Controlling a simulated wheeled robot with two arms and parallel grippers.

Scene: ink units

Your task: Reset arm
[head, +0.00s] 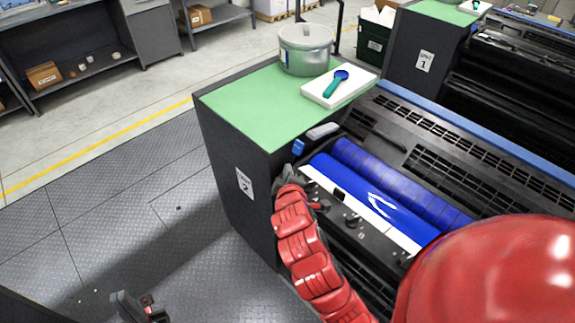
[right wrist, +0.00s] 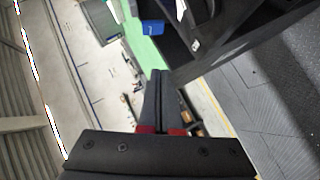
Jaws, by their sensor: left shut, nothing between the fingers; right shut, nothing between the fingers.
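My right arm, with red segments, reaches up from the lower middle of the head view along the near side of the ink unit marked 2 (head: 243,183). Its gripper (head: 289,172) is small and dark there, beside the unit's front corner. In the right wrist view, the two dark fingers of my right gripper (right wrist: 158,73) lie together, shut with nothing between them. My left gripper (head: 140,306) is low at the left of the head view, over the dark floor, shut and empty, partly cut off by the frame edge.
A clear pot (head: 306,49) and a white tray (head: 330,92) with a blue and teal scoop (head: 337,82) stand on the green top (head: 245,108). Blue rollers (head: 375,195) lie right of my right arm. The floor at left (head: 100,190) is clear.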

